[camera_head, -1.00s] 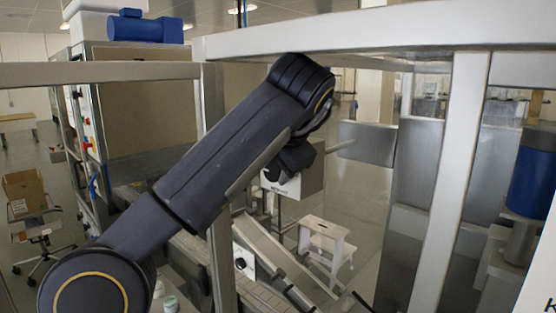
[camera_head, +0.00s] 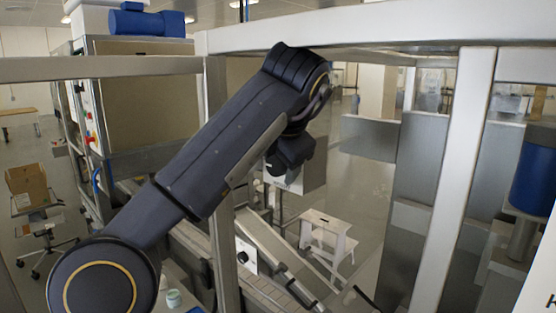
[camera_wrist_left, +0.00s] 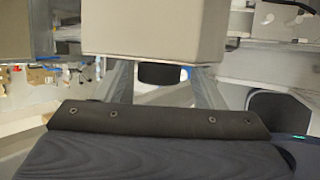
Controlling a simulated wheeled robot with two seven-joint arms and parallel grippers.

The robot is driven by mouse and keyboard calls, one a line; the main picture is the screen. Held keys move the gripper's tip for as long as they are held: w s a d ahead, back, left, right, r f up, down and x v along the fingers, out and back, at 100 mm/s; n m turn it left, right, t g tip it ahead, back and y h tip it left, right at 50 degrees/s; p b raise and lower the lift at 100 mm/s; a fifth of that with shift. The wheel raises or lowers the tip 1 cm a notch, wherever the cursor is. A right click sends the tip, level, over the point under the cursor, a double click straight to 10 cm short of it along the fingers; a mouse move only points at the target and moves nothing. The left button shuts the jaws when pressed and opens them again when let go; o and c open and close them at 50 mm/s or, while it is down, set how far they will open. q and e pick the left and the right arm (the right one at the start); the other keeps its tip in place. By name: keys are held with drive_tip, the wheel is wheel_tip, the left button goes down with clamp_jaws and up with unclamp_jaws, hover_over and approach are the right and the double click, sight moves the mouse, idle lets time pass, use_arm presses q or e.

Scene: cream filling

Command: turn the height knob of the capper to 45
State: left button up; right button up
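The grey box (camera_head: 312,172) of the capper stands in the middle of the head view, with small dark lettering low on its face. My left gripper (camera_head: 291,153) is a dark shape in front of this box, at the end of my arm from the left. Its fingers cannot be made out. In the left wrist view a beige-grey box (camera_wrist_left: 155,28) fills the top, and a short black round knob (camera_wrist_left: 163,75) shows at its lower edge. The dark gripper body (camera_wrist_left: 160,120) lies below, apart from the knob in the picture. No scale reading is legible. My right gripper is not in view.
A frame post (camera_head: 455,190) stands right of the box, and a top beam (camera_head: 380,32) crosses above my arm. Another post (camera_head: 218,200) stands behind my forearm. A sloping conveyor with a dial (camera_head: 243,257) and a white step stool (camera_head: 327,235) are below.

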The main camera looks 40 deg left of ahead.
use_arm(q)
drive_tip(key=shift+r, duration=0.1)
drive_tip(key=v, duration=0.7)
drive_tip(key=shift+d+r, duration=0.25)
drive_tip(key=shift+s, duration=0.2)
idle(0.6)
